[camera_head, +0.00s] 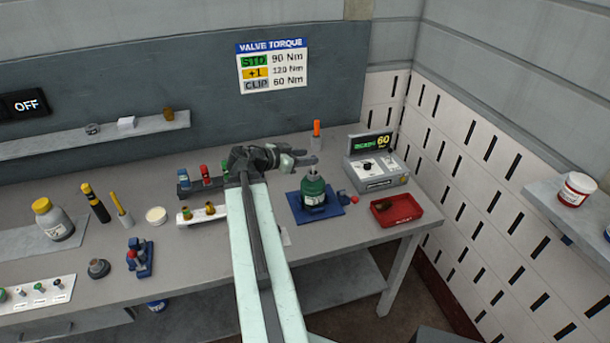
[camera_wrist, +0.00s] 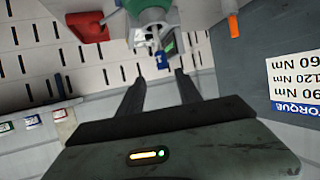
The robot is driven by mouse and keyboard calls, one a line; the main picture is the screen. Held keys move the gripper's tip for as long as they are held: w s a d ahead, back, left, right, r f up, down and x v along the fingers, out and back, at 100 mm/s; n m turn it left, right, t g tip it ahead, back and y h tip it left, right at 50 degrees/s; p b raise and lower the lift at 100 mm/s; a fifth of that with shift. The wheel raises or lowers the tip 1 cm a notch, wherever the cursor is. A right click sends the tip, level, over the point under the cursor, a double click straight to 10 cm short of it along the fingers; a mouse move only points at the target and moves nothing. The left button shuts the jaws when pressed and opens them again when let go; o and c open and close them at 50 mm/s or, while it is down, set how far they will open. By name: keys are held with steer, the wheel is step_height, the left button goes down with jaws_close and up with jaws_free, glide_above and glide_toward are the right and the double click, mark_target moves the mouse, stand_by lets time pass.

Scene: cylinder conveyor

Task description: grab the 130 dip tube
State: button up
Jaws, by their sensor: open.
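I cannot pick out a 130 dip tube; no readable label marks one. My gripper (camera_head: 314,158) is open and empty, reaching right above the bench, just over the green cylinder (camera_head: 313,190) on a blue mat (camera_head: 333,206). In the wrist view, my fingers (camera_wrist: 160,82) are spread with nothing held between them. The view is upside down. The green cylinder (camera_wrist: 150,6) is partly cut off at the top, and a small blue part (camera_wrist: 144,64) shows beyond the fingertips.
A torque unit (camera_head: 378,180) stands right of the cylinder, and a red tray (camera_head: 396,211) lies near the bench's right end. An orange-topped tool (camera_head: 316,129) stands behind. A white block (camera_head: 203,216) with brass parts and a yellow-capped bottle (camera_head: 50,220) are left.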

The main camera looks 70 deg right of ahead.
mark_target(313, 172)
steer(key=s+d+f+b, duration=0.1)
steer(key=d, duration=0.1)
steer(key=s+d+f+b, duration=0.1)
steer(key=d+f, duration=0.1)
steer(key=d+f+b, duration=0.2)
steer(key=shift+s+d+f, duration=0.15)
steer(key=shift+s+d, duration=0.1)
steer(key=shift+s, duration=0.15)
jaws_close()
